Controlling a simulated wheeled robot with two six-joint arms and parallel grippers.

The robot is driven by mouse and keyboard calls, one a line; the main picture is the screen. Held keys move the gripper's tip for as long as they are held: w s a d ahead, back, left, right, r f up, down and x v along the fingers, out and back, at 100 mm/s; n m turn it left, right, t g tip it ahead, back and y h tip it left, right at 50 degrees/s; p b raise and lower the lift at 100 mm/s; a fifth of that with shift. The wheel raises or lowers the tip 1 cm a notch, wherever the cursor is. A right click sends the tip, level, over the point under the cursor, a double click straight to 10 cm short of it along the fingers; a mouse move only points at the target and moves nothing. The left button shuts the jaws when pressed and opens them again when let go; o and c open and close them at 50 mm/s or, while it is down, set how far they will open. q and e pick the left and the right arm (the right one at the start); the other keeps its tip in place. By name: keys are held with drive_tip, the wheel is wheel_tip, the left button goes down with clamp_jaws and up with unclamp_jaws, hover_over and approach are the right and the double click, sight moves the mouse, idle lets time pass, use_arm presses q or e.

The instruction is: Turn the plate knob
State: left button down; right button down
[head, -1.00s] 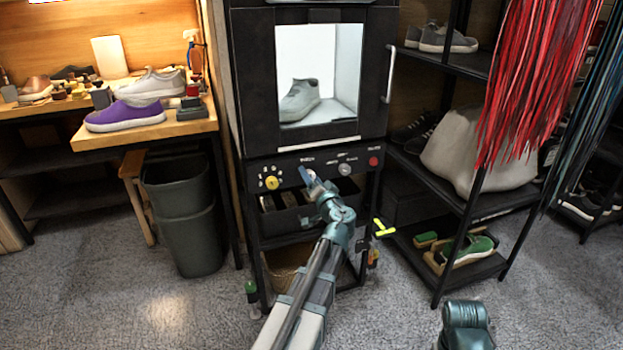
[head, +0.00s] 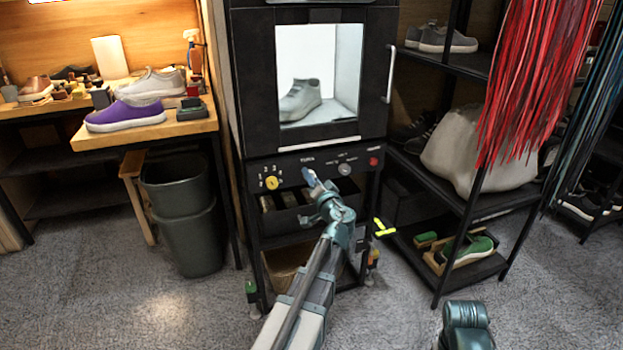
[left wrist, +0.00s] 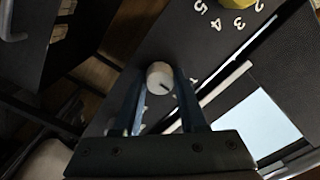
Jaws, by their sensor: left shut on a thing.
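The black cleaning cabinet (head: 255,90) has a control panel (head: 325,180) under its lit window. My left gripper (head: 309,178) is at the panel, between the yellow dial and a grey knob. In the left wrist view its fingers (left wrist: 163,95) are shut on a white round knob (left wrist: 160,76) with a dark mark, which I take to be the plate knob. In the head view the gripper hides this knob. A light grey sneaker (head: 300,99) stands in the lit chamber. My right gripper is not in view; only part of the right arm shows.
A yellow dial (head: 271,183) with numbers is left of the gripper; it also shows in the wrist view (left wrist: 233,4). A grey knob (head: 345,169) and a red button (head: 374,161) are to the right. A shoe rack (head: 460,205) stands right, bins (head: 190,235) left.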

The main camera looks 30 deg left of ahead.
use_arm(q)
drive_tip(key=shift+m, duration=4.1)
drive_tip(key=shift+c, duration=2.3)
unclamp_jaws()
drive_tip(key=shift+d, duration=0.1)
drive_tip(key=v, duration=1.3)
drive_tip(key=shift+s+d, duration=0.2)
drive_tip(key=shift+d, duration=0.1)
drive_tip(key=shift+f, duration=0.1)
